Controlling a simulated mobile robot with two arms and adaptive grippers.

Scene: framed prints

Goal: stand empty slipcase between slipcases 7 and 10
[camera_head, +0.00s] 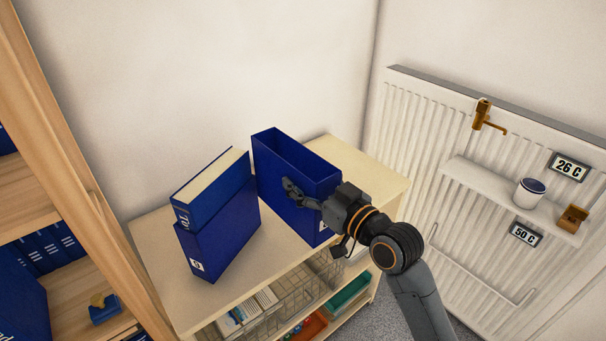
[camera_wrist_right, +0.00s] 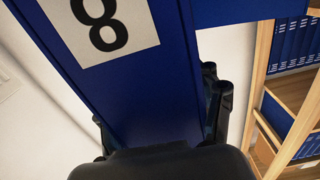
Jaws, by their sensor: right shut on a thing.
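The empty blue slipcase (camera_head: 287,187) stands open end up at the low cabinet's top. In the right wrist view the slipcase (camera_wrist_right: 150,95) carries a white label with a black 8. My right gripper (camera_head: 308,198) is shut on it, with fingers on either side of its narrow face. I cannot tell whether its base touches the cabinet top. A second blue slipcase (camera_head: 222,236) stands to its left with a blue book (camera_head: 212,190) sticking out of it; its label is too small to read surely. Slipcases 7 and 10 cannot be picked out. My left gripper is out of view.
A wooden shelf unit (camera_head: 85,190) with rows of blue slipcases (camera_head: 45,250) and a tape dispenser (camera_head: 104,308) stands at left. The cabinet top (camera_head: 350,165) has free room at the back right. A radiator (camera_head: 420,130) with a small shelf is at right.

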